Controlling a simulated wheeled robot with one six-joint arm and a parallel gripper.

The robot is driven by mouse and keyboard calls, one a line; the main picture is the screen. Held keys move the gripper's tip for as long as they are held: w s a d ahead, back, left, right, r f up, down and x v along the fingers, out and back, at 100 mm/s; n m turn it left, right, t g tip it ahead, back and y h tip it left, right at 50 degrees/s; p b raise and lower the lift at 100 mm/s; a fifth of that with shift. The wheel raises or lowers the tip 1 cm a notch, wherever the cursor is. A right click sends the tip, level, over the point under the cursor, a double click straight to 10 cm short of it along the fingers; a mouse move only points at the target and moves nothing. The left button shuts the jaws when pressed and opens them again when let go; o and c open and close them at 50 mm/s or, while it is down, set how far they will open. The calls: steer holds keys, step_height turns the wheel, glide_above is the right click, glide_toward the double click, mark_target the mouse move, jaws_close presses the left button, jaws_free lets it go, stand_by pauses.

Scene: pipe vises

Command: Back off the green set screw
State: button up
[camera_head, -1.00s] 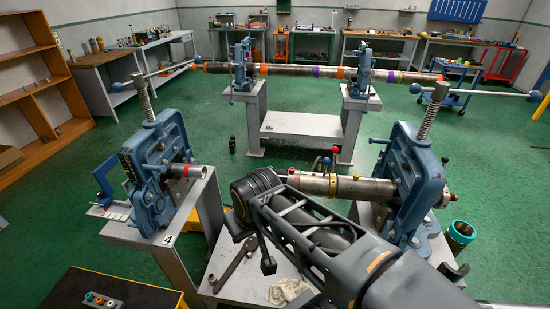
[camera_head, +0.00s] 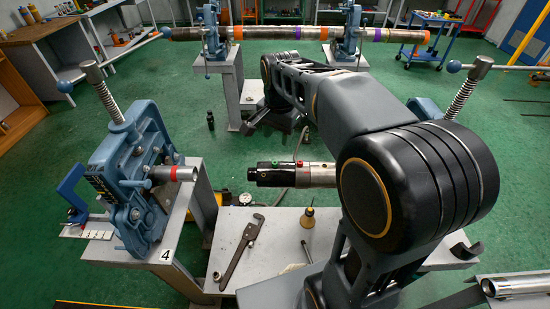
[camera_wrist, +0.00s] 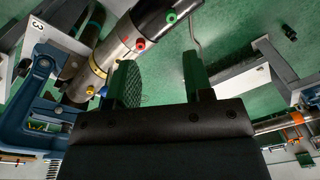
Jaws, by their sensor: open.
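The green set screw (camera_wrist: 171,17) stands out from the dark end sleeve (camera_wrist: 150,14) of a steel pipe in the upper part of the wrist view. It also shows in the head view as a small green knob (camera_head: 272,162). A red screw (camera_wrist: 140,44) and a yellow screw (camera_wrist: 90,90) sit farther along the same pipe (camera_wrist: 112,52). My gripper (camera_wrist: 159,58) is open with nothing between its fingers. The green screw appears beyond the fingertips, apart from them. In the head view my arm hides part of the pipe and most of its vise.
A blue vise (camera_head: 130,175) with a short pipe stands at left. A bench (camera_head: 235,225) below holds a wrench (camera_head: 240,252) and a small bottle (camera_head: 308,217). A long banded pipe (camera_head: 290,33) spans two vises behind. Green floor lies between.

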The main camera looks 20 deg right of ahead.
mark_target(275, 162)
steer(key=w+f+m, duration=0.1)
steer(key=f, duration=0.3)
steer(key=w+f, duration=0.1)
steer(key=f, duration=0.4)
steer(key=w+f+m+p, duration=0.1)
steer(key=f, duration=0.4)
steer(key=shift+w+d+m+g, duration=0.15)
steer(key=shift+w+m+g, duration=0.15)
steer(key=shift+g, duration=0.1)
steer(key=shift+c, duration=0.5)
jaws_close()
